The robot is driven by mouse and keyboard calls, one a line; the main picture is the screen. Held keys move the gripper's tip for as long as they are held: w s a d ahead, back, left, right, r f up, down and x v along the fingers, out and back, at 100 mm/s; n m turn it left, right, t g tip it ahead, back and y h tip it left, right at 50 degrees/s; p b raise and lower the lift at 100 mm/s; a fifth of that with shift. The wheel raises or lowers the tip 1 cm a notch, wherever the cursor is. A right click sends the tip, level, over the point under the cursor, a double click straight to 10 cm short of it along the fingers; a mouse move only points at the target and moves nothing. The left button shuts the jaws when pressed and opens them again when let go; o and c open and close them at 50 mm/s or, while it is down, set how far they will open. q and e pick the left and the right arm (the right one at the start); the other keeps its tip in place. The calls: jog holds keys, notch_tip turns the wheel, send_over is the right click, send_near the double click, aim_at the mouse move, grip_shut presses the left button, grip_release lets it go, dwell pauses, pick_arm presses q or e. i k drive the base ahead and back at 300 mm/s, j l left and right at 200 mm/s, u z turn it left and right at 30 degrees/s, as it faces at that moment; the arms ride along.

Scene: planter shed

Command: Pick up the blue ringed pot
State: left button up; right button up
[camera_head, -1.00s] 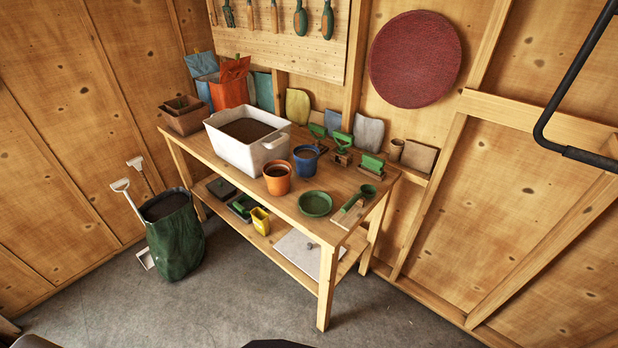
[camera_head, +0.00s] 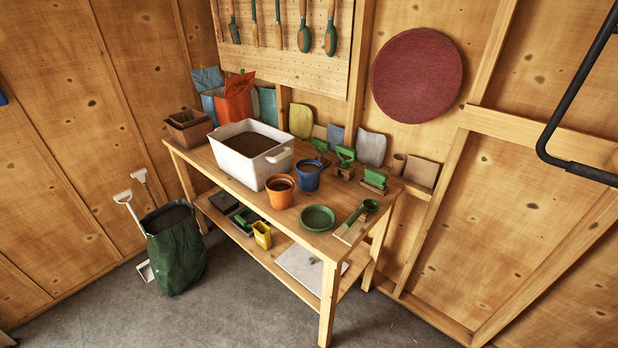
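The blue pot (camera_head: 307,178) stands upright on the wooden workbench (camera_head: 232,185). It is just right of the white tub (camera_head: 226,155) and behind the orange pot (camera_head: 280,196). Dark soil shows inside the blue pot. Its ring is too small to make out. Neither of my grippers is in view.
Green-handled tools (camera_head: 345,157) stand behind the blue pot. A yellow pot (camera_head: 262,236) is on the lower shelf. A green sack (camera_head: 174,252) stands on the floor left of the bench.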

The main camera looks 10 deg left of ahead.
aim_at(309, 171)
jog(key=i+j+z, duration=0.25)
jog(key=j+z, duration=0.5)
jog(key=j, duration=0.2)
jog(key=i, duration=0.05)
